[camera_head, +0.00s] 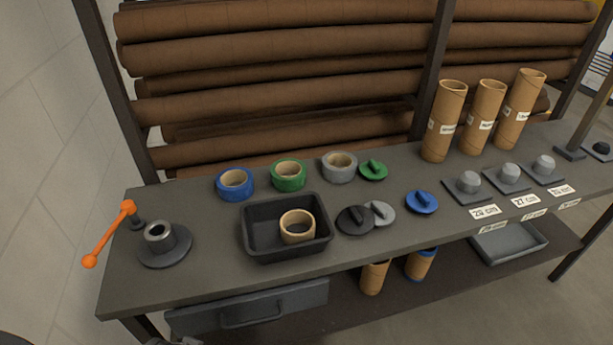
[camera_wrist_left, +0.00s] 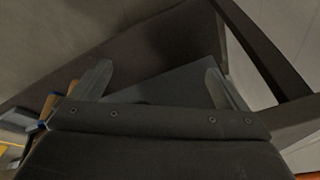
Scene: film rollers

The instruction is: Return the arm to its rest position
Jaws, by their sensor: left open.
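My left gripper (camera_wrist_left: 158,76) shows in the left wrist view with its two fingers spread wide apart and nothing between them. It is below the worktop level, in front of the dark lower part of the bench. In the head view only small grey parts at the bottom left edge, below the drawer, may belong to my left arm. My right gripper is in neither view.
The bench (camera_head: 200,290) holds a crank spindle (camera_head: 160,238), a black tray (camera_head: 287,250) with a tan roll (camera_head: 297,227), tape rolls, lids and cardboard tubes. A drawer (camera_head: 250,305) with a handle hangs under its front edge. A lower shelf holds short tubes and a grey tray (camera_head: 508,243).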

